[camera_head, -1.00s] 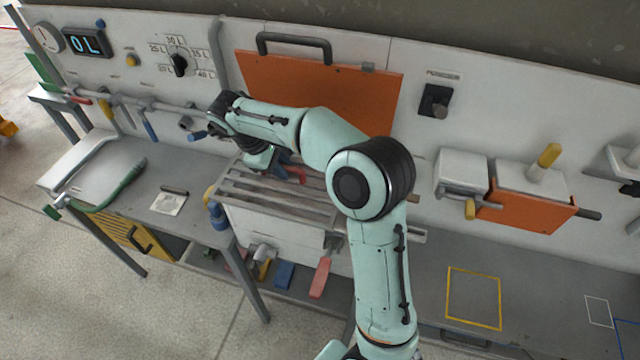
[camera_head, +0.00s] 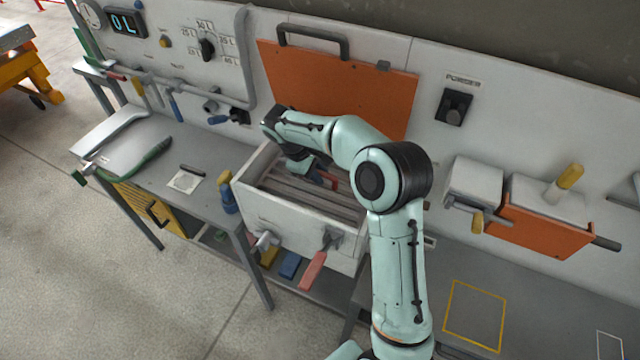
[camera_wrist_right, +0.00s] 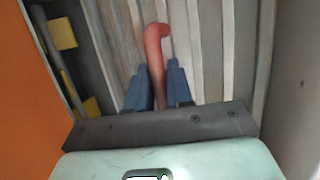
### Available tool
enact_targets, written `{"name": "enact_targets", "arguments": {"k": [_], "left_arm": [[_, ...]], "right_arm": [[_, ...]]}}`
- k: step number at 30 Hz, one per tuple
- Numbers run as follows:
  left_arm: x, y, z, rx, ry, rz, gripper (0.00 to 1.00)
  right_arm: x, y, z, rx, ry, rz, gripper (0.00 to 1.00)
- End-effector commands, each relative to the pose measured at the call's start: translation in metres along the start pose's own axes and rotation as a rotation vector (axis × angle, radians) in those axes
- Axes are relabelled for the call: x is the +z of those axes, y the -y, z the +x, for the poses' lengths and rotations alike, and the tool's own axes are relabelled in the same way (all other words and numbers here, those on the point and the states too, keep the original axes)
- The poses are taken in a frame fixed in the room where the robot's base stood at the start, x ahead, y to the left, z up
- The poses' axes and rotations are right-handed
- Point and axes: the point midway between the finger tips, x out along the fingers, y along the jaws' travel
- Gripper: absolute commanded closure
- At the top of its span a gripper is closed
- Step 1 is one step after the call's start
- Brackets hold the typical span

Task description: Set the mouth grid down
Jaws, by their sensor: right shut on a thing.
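The mouth grid (camera_head: 318,202) is a set of grey parallel slats. In the head view it sits inside the white box's mouth, below the rim; I cannot tell whether it rests on anything. In the right wrist view its slats (camera_wrist_right: 208,55) fill the middle. A red hooked handle (camera_wrist_right: 155,55) rises from it. My right gripper (camera_head: 322,177) is over the grid, and its blue fingers (camera_wrist_right: 157,88) are shut on that handle from both sides. My arm hides part of the grid's right and back. My left gripper is not in view.
The white box (camera_head: 290,218) has raised walls around the grid. An orange panel (camera_head: 335,85) stands behind it. The grey side table (camera_head: 215,160) at left bears a paper note and a green-handled tool. The bench at right has a clear yellow outline (camera_head: 474,315).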

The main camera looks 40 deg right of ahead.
Motion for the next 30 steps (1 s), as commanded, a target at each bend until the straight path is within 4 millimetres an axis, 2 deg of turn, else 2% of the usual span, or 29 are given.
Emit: {"name": "enact_targets", "arguments": {"k": [3, 6, 8, 19, 20, 22, 30], "left_arm": [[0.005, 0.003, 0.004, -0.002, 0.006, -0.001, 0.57], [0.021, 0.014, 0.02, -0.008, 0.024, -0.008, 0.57], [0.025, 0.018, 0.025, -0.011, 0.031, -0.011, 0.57], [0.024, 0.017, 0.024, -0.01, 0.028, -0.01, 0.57], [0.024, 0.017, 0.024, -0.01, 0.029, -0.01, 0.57], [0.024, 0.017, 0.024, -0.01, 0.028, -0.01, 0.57], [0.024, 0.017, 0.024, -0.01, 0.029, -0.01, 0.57]], "right_arm": [[-0.005, 0.004, 0.015, -0.001, 0.001, -0.003, 1.0], [-0.004, 0.014, 0.034, -0.002, 0.004, -0.004, 1.0], [-0.005, 0.016, 0.041, -0.002, 0.004, -0.004, 1.0], [-0.007, 0.015, 0.039, 0.0, -0.001, -0.001, 1.0], [-0.007, 0.015, 0.041, -0.001, 0.0, -0.002, 0.76], [-0.007, 0.015, 0.04, -0.001, 0.0, -0.002, 0.54], [-0.007, 0.015, 0.04, -0.001, 0.0, -0.002, 0.54]]}}
